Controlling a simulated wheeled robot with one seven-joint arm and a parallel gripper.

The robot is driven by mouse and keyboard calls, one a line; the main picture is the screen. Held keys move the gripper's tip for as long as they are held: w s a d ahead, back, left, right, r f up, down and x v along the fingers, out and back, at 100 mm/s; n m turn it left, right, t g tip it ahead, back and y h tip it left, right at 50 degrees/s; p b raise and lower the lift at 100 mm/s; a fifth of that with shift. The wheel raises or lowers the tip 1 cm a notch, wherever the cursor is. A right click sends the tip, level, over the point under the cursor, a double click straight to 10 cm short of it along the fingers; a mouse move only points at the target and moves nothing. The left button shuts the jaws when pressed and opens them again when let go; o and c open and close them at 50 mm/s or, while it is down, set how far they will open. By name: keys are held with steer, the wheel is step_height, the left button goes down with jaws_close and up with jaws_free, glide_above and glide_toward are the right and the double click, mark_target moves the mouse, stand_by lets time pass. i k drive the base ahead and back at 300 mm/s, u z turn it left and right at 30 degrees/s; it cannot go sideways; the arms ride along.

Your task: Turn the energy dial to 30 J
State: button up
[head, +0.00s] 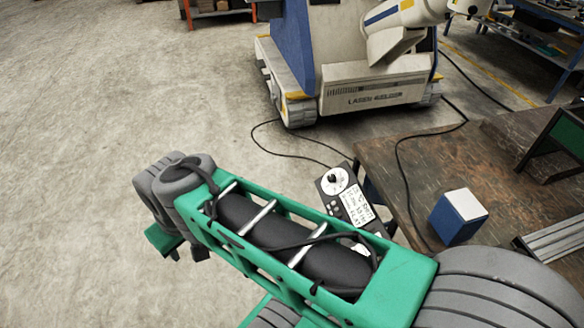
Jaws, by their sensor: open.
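A dark control box (349,199) lies at the left edge of the wooden table. Near its far end is a round white dial face (341,176) with a small black knob (333,179) on it. The dial's markings and pointer setting are too small to read. A white label panel (357,207) with dark lettering is on the nearer part of the box. My green arm link crosses in front of the box's near end and hides part of it.
The wooden table (425,165) carries a blue and white box (457,216) right of the control box. Black cables (398,150) run over the table and floor. A white and blue laser machine (345,75) stands behind. The concrete floor (110,90) at left is clear.

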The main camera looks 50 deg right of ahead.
mark_target(331, 178)
steer(key=z, duration=2.3)
